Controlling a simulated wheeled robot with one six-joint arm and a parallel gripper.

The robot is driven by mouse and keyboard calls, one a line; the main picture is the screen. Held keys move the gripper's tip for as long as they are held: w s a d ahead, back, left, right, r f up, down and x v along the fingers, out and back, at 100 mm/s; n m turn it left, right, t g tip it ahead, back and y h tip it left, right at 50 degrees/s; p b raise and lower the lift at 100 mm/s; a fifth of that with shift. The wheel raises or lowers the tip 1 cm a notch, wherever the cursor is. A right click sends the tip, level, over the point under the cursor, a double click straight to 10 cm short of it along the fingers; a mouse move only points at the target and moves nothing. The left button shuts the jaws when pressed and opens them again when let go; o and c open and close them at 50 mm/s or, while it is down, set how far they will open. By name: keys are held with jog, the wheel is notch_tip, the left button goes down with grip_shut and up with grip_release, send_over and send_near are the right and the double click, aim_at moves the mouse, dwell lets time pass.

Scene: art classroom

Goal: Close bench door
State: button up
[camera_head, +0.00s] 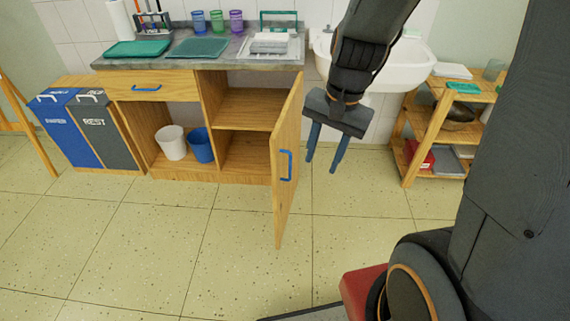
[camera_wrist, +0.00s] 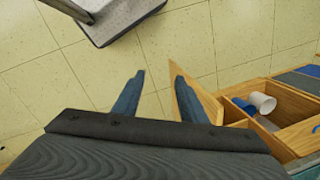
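The wooden bench (camera_head: 216,177) stands against the back wall under a grey counter. Its door (camera_head: 284,205), hinged at the right side, stands wide open toward me, with a blue handle (camera_head: 286,165) on its right face. My gripper (camera_head: 321,165) is open and empty, fingers pointing down, just right of the door in the head view. In the wrist view, the door (camera_wrist: 207,97) shows behind and beside the right finger; I cannot tell whether they touch.
A white bucket (camera_head: 171,142) and a blue bucket (camera_head: 201,146) stand inside the bench. Recycling bins (camera_head: 68,128) are at left. A white sink (camera_head: 385,68) and a wooden shelf (camera_head: 412,165) are at right. The floor (camera_head: 150,230) in front is clear.

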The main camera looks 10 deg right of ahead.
jog(key=w+f+m, duration=0.1)
jog(key=w+m, duration=0.1)
jog(key=w+f+m+b, duration=0.1)
jog(key=w+m, duration=0.1)
jog(key=m, duration=0.1)
jog(key=w+f+m+y+b, duration=0.1)
jog(key=w+f+m, duration=0.1)
jog(key=w, duration=0.1)
jog(key=shift+d+f, duration=0.1)
jog(key=c, duration=0.7)
jog(key=w+f+m, duration=0.1)
jog(key=w+m, duration=0.1)
jog(key=w+f+m+t+y+b, duration=0.1)
jog(key=w+m, duration=0.1)
jog(key=m, duration=0.1)
jog(key=w+d+f+m, duration=0.1)
jog(key=w+m, duration=0.1)
jog(key=shift+w+m+b, duration=0.15)
jog(key=shift+m+b, duration=0.15)
jog(key=shift+m, duration=0.1)
grip_shut()
jog(key=w+a+f+b, duration=0.1)
jog(key=w+a+f, duration=0.2)
jog(key=a+f, duration=0.4)
jog(key=shift+w+f, duration=0.15)
jog(key=shift+f, duration=0.9)
jog(key=shift+w+a, duration=0.1)
jog(key=shift+a, duration=0.05)
